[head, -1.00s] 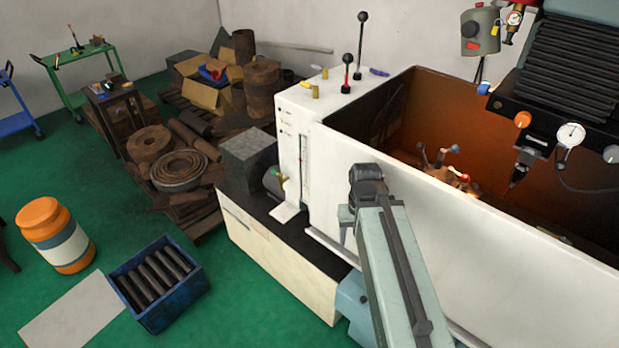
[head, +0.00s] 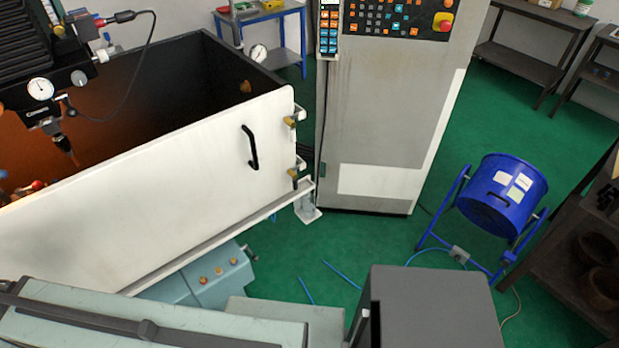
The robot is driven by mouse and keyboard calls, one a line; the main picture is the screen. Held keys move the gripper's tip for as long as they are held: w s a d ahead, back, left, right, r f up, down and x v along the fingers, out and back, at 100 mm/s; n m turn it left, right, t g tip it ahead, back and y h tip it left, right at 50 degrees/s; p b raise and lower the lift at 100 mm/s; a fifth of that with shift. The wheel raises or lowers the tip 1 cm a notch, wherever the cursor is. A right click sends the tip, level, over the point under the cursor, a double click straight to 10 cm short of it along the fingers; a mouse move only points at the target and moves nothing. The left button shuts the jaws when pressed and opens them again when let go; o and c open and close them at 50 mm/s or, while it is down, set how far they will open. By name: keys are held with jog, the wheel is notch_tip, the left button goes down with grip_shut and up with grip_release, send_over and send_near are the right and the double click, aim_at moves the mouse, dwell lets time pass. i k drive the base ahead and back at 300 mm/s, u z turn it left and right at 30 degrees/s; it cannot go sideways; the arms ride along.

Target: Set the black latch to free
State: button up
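I cannot make out a black latch with certainty in this view. The white guard door (head: 180,150) of the machine has a black bar handle (head: 251,147) near its right end. Brass-coloured fittings (head: 291,121) sit at the door's right edge. Inside the enclosure at the far left, small red-tipped parts (head: 37,185) show only partly, cut off by the frame edge and the door. My arm runs along the bottom left, below and apart from the door. My gripper is outside the view.
A grey control cabinet (head: 385,120) stands right of the machine. A blue drum fan (head: 500,195) stands on the green floor, with blue hoses (head: 340,275) nearby. Dark shelving (head: 590,230) is at the right edge. Floor between cabinet and fan is open.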

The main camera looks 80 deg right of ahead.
aim_at(291, 172)
jog(key=k, duration=0.55)
jog(key=u, duration=1.45)
jog(key=i, duration=1.5)
jog(key=z, duration=4.55)
jog(key=i, duration=1.05)
jog(key=z, duration=0.05)
